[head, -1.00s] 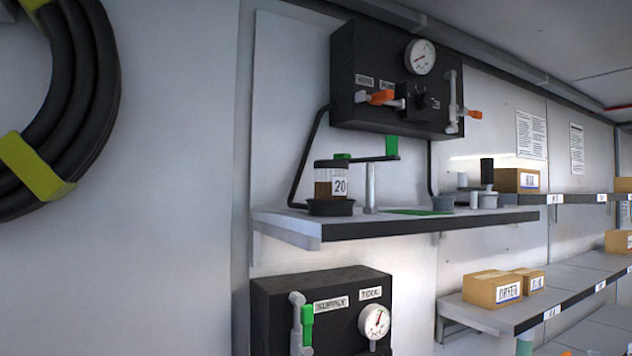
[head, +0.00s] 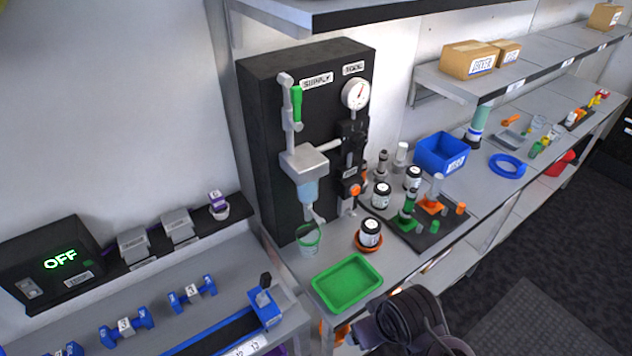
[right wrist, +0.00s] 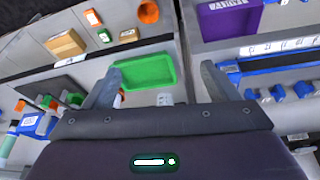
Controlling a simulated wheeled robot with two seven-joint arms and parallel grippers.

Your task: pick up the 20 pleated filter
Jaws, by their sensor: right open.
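No pleated filter marked 20 can be made out in the current views. My right gripper (right wrist: 161,70) is open and empty in the right wrist view, its two fingers spread to either side of the green tray (right wrist: 147,75). In the head view the same tray (head: 347,284) lies on the bench, and a dark part of my right arm shows at the bottom edge beside it. My left gripper is not in view.
A black panel (head: 262,130) with a gauge (head: 355,94) stands behind the tray. A shelf (head: 330,18) overhangs the top.

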